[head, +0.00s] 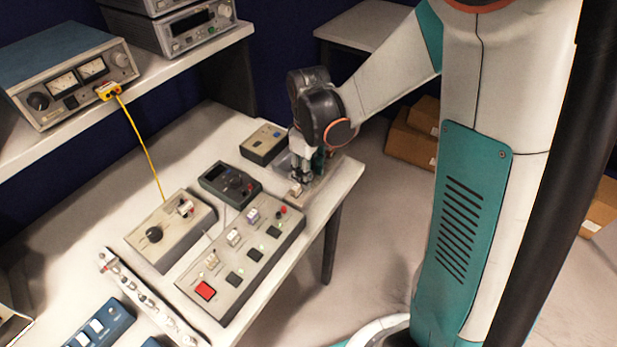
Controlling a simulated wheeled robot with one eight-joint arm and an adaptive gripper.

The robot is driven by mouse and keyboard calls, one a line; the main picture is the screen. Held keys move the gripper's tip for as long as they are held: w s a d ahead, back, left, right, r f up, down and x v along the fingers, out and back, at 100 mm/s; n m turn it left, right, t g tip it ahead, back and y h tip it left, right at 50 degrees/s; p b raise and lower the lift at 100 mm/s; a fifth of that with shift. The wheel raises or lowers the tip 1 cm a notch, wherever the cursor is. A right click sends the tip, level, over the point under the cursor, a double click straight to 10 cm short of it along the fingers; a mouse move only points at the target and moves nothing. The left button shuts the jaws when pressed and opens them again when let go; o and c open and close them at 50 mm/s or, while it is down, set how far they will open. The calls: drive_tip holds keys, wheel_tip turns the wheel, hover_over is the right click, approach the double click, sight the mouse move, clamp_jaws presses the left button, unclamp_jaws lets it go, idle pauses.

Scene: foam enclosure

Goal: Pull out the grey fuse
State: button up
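My gripper (300,178) points down at the far right end of the table, over a small pale base plate (318,190). A small whitish block (296,189) shows at its fingertips. I cannot tell whether this block is the grey fuse or whether the fingers are closed on it. The fingers are small and dark here, so their opening is unclear. No other part is clearly a grey fuse; the gripper and wrist hide part of the plate.
A long grey control box (243,262) with a red button lies just left of my gripper. A dark meter (230,184), a beige box (263,144) and a knob box (170,231) stand nearby. A yellow cable (141,150) hangs from the shelf (180,78).

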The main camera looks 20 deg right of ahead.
idle(0.5)
clamp_jaws()
drive_tip(key=shift+r, duration=0.15)
drive_tip(key=shift+r+p, duration=2.05)
drive_tip(key=shift+r, duration=0.85)
